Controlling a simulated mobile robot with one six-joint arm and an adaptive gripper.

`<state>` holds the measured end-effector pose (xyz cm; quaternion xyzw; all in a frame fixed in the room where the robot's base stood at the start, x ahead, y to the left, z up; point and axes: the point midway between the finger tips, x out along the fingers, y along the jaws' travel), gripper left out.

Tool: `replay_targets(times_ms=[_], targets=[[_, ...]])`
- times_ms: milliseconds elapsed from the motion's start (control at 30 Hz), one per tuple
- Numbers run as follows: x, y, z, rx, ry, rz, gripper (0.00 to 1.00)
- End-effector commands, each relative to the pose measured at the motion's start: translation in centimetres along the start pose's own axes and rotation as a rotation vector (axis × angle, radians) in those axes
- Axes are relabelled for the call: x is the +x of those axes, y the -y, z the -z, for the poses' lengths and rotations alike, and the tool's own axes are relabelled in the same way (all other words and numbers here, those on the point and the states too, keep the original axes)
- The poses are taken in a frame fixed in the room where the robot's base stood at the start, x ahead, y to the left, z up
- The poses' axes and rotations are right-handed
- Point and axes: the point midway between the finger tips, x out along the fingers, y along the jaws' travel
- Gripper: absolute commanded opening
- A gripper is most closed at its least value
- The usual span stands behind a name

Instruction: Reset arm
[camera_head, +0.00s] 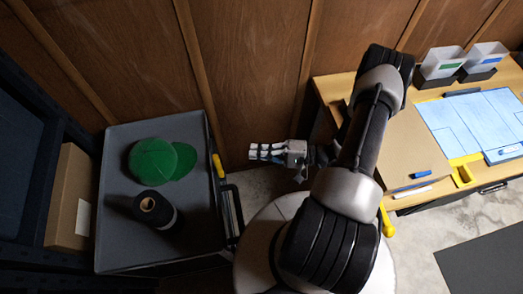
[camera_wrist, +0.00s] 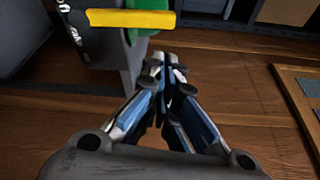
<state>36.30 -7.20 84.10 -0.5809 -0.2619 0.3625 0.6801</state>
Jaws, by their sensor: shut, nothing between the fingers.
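My gripper (camera_head: 254,152) is shut and empty in the head view. It points left, in the gap between the grey cart (camera_head: 112,232) and the wooden desk (camera_head: 335,88), in front of the wood-panelled wall. In the wrist view my gripper (camera_wrist: 163,62) shows its fingertips together with nothing between them. The cart's side and its yellow handle (camera_wrist: 128,18) show beyond the fingertips at the upper left. My gripper appears apart from the cart.
A green cap (camera_head: 154,161) and a black spool (camera_head: 154,210) sit on the cart. A cardboard box (camera_head: 70,200) stands on the left. The desk holds a blue-and-white sheet (camera_head: 470,122), two bins (camera_head: 442,62) and a blue marker (camera_head: 421,174). A dark mat (camera_head: 490,255) lies on the floor.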

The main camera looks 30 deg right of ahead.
Motion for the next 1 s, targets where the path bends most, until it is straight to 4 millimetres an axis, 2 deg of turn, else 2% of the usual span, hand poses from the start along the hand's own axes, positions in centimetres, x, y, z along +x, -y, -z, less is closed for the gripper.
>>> replay_targets(times_ms=[200, 767, 867, 1000], targets=[[-1.3, 0.0, 0.0, -0.001, 0.001, -0.001, 0.00], [-1.3, 0.1, 0.0, -0.002, 0.004, -0.002, 0.00], [-1.0, 1.1, -0.2, -0.007, 0.039, -0.025, 0.00], [-0.2, 4.7, -1.3, -0.027, 0.169, -0.124, 0.00]])
